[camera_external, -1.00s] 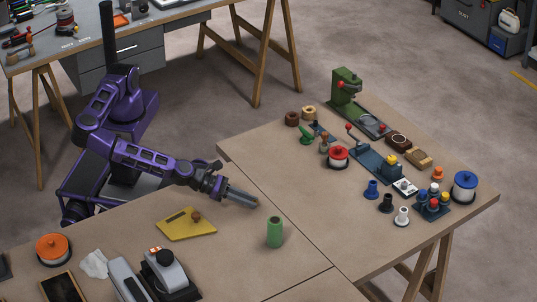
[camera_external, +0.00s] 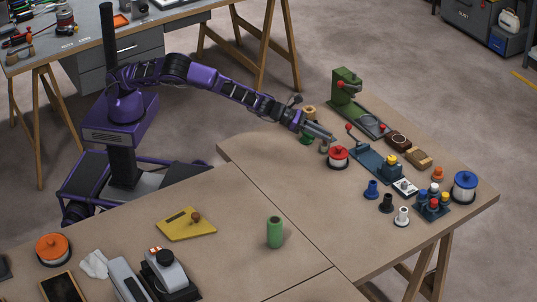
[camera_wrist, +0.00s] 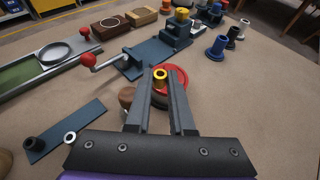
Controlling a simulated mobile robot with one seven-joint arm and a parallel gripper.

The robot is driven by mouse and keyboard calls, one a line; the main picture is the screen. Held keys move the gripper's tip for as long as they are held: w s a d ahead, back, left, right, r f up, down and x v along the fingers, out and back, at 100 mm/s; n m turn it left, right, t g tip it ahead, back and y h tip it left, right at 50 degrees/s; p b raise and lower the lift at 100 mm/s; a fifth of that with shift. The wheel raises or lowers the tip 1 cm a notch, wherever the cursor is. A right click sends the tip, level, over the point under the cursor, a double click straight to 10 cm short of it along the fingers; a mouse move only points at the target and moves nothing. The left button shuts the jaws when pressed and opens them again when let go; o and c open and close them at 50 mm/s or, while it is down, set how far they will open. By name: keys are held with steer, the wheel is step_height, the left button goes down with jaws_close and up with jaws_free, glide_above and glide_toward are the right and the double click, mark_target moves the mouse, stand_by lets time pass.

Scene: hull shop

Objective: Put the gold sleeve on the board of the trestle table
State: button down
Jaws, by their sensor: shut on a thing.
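In the wrist view the gold sleeve (camera_wrist: 160,73) stands between the tips of my gripper (camera_wrist: 161,84), its open top facing the camera. My gripper is shut on it. In the external view my gripper (camera_external: 326,137) is over the far left part of the trestle table's wooden board (camera_external: 300,190), beside the red spool (camera_external: 338,154). The sleeve cannot be made out there. In the wrist view the red spool (camera_wrist: 178,84) lies just beyond the fingertips. I cannot tell whether the sleeve touches anything beneath it.
A blue plate (camera_wrist: 78,128) with a black post and a pale ring lies left of my fingers. A brown knob (camera_wrist: 126,97) is by the left finger. A red-knobbed lever fixture (camera_wrist: 145,55) stands ahead. The board's near left area is bare; a green cylinder (camera_external: 275,232) stands nearer.

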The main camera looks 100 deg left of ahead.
steer(key=w+a+r, duration=0.1)
steer(key=a+r, duration=0.1)
steer(key=a, duration=1.1)
steer(key=f, duration=0.5)
steer(key=shift+w+a+b, duration=0.15)
steer(key=shift+a+b, duration=0.15)
steer(key=shift+b, duration=0.1)
steer(key=shift+f+b, duration=0.3)
steer(key=shift+f, duration=2.05)
steer(key=c, duration=0.8)
jaws_free()
steer(key=shift+r, duration=0.1)
steer(key=v, duration=1.2)
steer(key=shift+a+p, duration=0.15)
steer(key=shift+p, duration=0.25)
